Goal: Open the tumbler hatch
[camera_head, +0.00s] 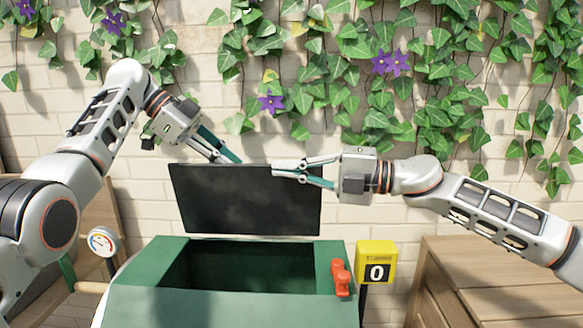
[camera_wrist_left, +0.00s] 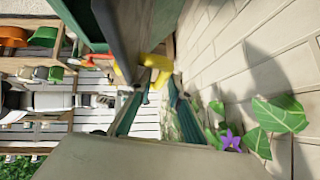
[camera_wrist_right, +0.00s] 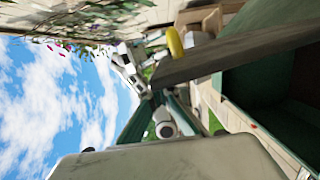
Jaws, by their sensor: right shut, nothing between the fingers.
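The green tumbler (camera_head: 140,274) stands in front of me with its top opening uncovered and its dark inside showing. The dark hatch panel (camera_head: 245,203) stands nearly upright behind the opening. It also shows in the left wrist view (camera_wrist_left: 124,35) and the right wrist view (camera_wrist_right: 225,55). My left gripper (camera_head: 232,159) is at the panel's upper edge, left of its middle, with its fingers apart; I cannot tell whether it touches. My right gripper (camera_head: 276,171) is shut and empty at the panel's upper right, its tips overlapping the panel in the head view. An orange-red latch (camera_head: 341,278) sits right of the opening.
A yellow counter (camera_head: 376,262) reading 0 stands right of the tumbler. A round gauge (camera_head: 103,241) is at left. A wooden crate-like box (camera_head: 480,275) stands at right. A brick wall (camera_head: 150,225) with hanging ivy rises close behind the hatch.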

